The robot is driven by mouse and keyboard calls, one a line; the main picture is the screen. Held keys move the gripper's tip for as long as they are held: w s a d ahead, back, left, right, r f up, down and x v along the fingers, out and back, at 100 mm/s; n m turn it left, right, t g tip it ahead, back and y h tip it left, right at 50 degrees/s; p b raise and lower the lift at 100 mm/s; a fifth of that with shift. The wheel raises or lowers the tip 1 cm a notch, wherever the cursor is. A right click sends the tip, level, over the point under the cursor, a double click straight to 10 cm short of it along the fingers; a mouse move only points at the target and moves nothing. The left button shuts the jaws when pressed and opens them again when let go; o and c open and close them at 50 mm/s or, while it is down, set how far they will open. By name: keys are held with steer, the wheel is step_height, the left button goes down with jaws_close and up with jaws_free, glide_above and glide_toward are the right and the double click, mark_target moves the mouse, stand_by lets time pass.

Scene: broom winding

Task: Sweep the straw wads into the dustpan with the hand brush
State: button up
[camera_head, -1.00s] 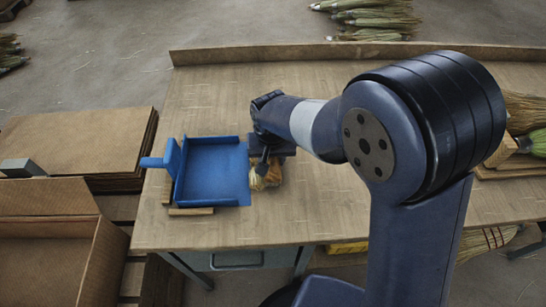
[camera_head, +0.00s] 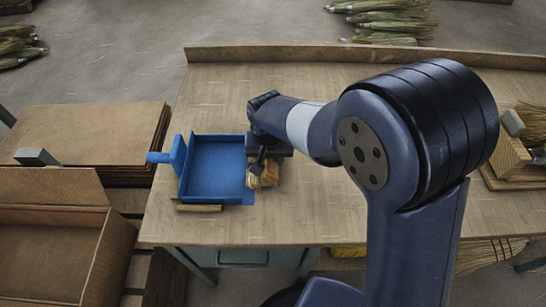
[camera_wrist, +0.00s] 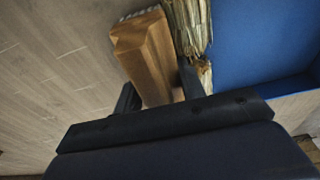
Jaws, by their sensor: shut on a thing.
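The hand brush (camera_head: 270,173) has a brown wooden block and pale straw bristles. My gripper (camera_wrist: 157,92) is shut on its wooden block, one finger on each side, low over the table. In the wrist view the bristles (camera_wrist: 187,24) face the blue dustpan (camera_wrist: 258,38). In the head view the dustpan (camera_head: 218,166) lies flat to the left of the brush, its handle to the left and its open edge beside the bristles. A small straw tuft (camera_wrist: 205,73) shows by the bristles; I cannot tell whether it is a wad. No clearly separate wads show; my arm hides part of the table.
A wooden strip (camera_head: 199,208) lies at the dustpan's front edge. An open cardboard box (camera_head: 45,250) and stacked cardboard (camera_head: 95,130) stand left of the table. Wooden holders with straw (camera_head: 512,160) are at the right. The table (camera_head: 225,90) is clear behind the dustpan.

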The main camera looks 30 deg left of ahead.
steer(key=shift+s+a+r, duration=0.1)
steer(key=shift+s+a, duration=0.25)
steer(key=shift+a, duration=0.25)
steer(key=shift+s+a, duration=0.15)
steer(key=shift+a, duration=0.05)
steer(key=shift+s+a+r+p, duration=0.15)
steer(key=shift+s+a, duration=0.45)
steer(key=shift+a, duration=0.4)
steer(key=shift+s+a+f+p, duration=0.1)
steer(key=shift+s+a, duration=0.5)
steer(key=shift+a, duration=0.35)
steer(key=shift+s+a+r+p, duration=0.15)
steer(key=shift+s+a, duration=0.45)
steer(key=shift+a, duration=0.4)
steer(key=shift+f, duration=0.1)
steer(key=shift+w+d, duration=0.1)
steer(key=shift+w+d+r+p, duration=0.3)
steer(key=shift+d+r, duration=0.15)
steer(key=shift+r, duration=0.15)
steer(key=shift+r, duration=0.1)
step_height(320, 180, up, 6)
steer(key=p, duration=0.4)
